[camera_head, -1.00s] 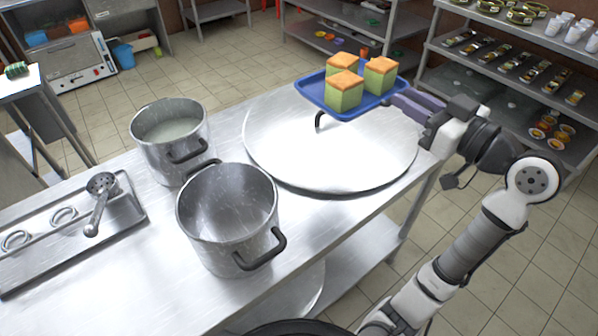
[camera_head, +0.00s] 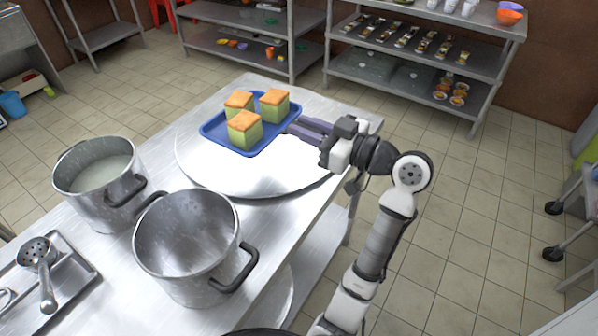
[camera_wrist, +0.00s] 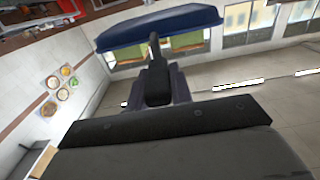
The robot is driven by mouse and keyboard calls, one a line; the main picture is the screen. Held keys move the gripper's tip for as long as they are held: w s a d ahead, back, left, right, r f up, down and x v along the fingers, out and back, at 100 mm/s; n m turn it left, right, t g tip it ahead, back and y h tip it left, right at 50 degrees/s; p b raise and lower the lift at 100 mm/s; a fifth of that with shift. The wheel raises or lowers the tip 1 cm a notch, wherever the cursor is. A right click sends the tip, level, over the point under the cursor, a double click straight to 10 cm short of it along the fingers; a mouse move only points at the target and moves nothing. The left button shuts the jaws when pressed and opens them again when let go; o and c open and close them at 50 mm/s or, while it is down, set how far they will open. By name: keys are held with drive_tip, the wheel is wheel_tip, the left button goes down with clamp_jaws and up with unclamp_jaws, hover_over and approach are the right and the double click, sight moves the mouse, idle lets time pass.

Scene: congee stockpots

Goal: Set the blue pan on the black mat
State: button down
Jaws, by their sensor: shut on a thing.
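The blue pan (camera_head: 211,131) is a shallow blue tray. It carries three green blocks with orange tops (camera_head: 244,129) and looks roughly level. In the head view it shows in front of the large round steel lid (camera_head: 202,166); the gap below it is hard to judge. My gripper (camera_head: 304,128), with purple fingers, is shut on the pan at its right side. I cannot make out a black mat in either current view.
Two steel pots stand left of the lid: one with pale liquid (camera_head: 95,175), one empty (camera_head: 188,240). A ladle (camera_head: 44,270) lies in a steel tray at lower left. Shelves (camera_head: 420,55) stand at the back.

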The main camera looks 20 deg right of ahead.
wheel_tip(320, 180, down, 13)
drive_tip(key=p, duration=0.2)
drive_tip(key=shift+f+b, duration=0.6)
drive_tip(key=shift+b, duration=0.2)
drive_tip(key=c, duration=1.3)
unclamp_jaws()
drive_tip(key=shift+o, duration=0.2)
